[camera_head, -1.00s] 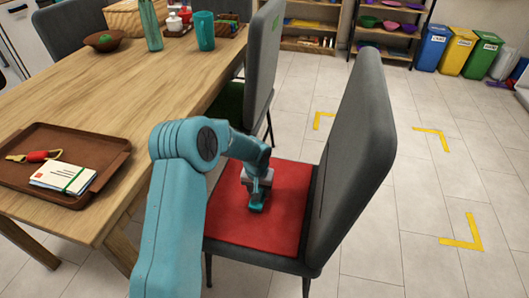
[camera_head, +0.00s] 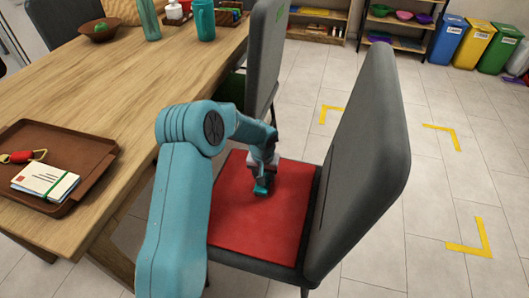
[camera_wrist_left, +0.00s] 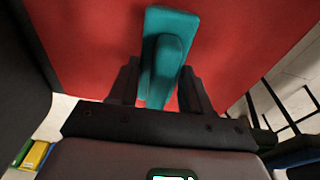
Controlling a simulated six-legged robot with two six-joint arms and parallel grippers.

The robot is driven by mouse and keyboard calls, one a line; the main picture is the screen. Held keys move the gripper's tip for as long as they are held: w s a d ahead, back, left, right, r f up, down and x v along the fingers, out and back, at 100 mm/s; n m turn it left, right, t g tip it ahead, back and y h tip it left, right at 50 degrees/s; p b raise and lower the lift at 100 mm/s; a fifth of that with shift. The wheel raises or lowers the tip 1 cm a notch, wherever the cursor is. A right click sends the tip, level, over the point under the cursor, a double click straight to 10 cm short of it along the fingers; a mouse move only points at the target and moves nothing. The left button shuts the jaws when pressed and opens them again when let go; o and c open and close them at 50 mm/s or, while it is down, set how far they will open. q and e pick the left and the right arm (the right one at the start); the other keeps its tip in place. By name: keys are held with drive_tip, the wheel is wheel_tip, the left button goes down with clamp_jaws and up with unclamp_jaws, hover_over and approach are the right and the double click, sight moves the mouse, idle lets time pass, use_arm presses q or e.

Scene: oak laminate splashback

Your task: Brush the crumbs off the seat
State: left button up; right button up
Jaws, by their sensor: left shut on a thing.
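The chair (camera_head: 365,160) has a dark grey back and a red seat (camera_head: 260,230). My left gripper (camera_head: 263,178) is over the far half of the seat, shut on a teal brush (camera_head: 262,189). In the left wrist view the brush (camera_wrist_left: 165,50) extends beyond the gripper fingers (camera_wrist_left: 158,88) over the red seat (camera_wrist_left: 85,45). The brush is low at the seat; I cannot tell whether it touches. I can make out no crumbs at this size. My right gripper is not in view.
A wooden table (camera_head: 130,95) stands left of the seat, with a brown tray (camera_head: 95,180) holding cards and a red-tagged key. Another grey chair (camera_head: 265,60) stands beyond. The tiled floor at right is clear, with yellow corner marks (camera_head: 470,245).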

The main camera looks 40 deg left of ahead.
use_arm(q)
drive_tip(key=shift+w, duration=0.2)
drive_tip(key=shift+w+a+r, duration=0.1)
drive_tip(key=shift+r, duration=0.05)
drive_tip(key=r, duration=0.1)
drive_tip(key=r+p, duration=0.1)
drive_tip(key=shift+s+r, duration=0.2)
drive_tip(key=shift+r, duration=0.2)
drive_tip(key=shift+r+p, duration=1.8)
drive_tip(key=shift+r, duration=0.8)
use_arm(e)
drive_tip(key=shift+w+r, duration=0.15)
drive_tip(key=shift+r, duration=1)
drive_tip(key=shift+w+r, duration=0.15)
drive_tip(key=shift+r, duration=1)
